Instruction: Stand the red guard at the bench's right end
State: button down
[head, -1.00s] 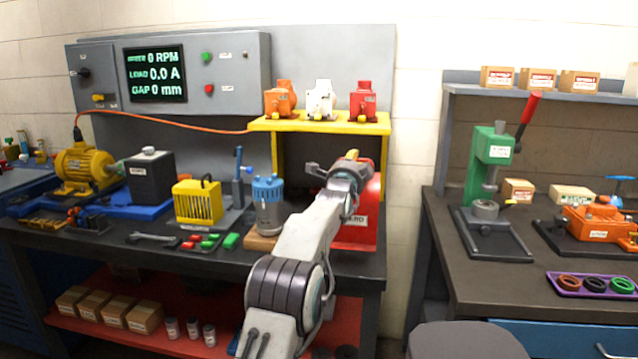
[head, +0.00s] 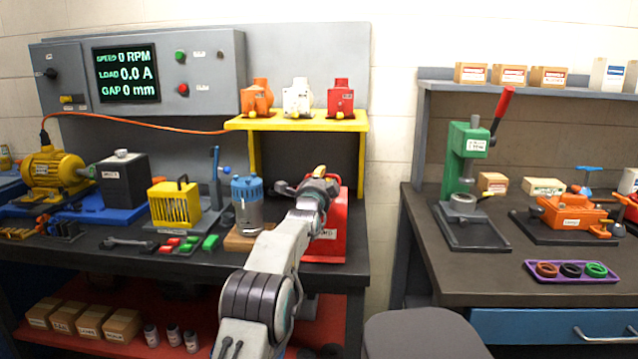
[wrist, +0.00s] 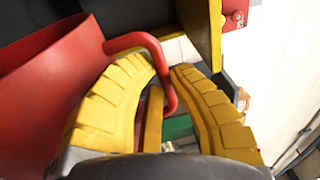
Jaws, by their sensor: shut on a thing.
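The red guard (head: 328,240) is upright at the right end of the dark bench (head: 352,270), right of the blue-topped motor (head: 247,205). My gripper (head: 320,174) is at the guard's top, and my arm covers part of its left side. In the wrist view the guard (wrist: 50,90) fills the left, and its bent red handle (wrist: 148,46) runs between the yellow fingers of my gripper (wrist: 165,75), which are shut on it. The guard's base is at bench level; I cannot tell whether it touches.
A yellow cage (head: 174,203) and small red and green blocks lie further left. A grey stool (head: 420,335) stands in front of the gap before the second bench (head: 500,270).

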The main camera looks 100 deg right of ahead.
jog(key=shift+r, duration=0.1)
dwell(0.3)
jog(key=c, duration=1.6)
grip_release()
jog(key=shift+f, duration=0.3)
jog(key=o, duration=0.3)
jog(key=shift+w, duration=0.1)
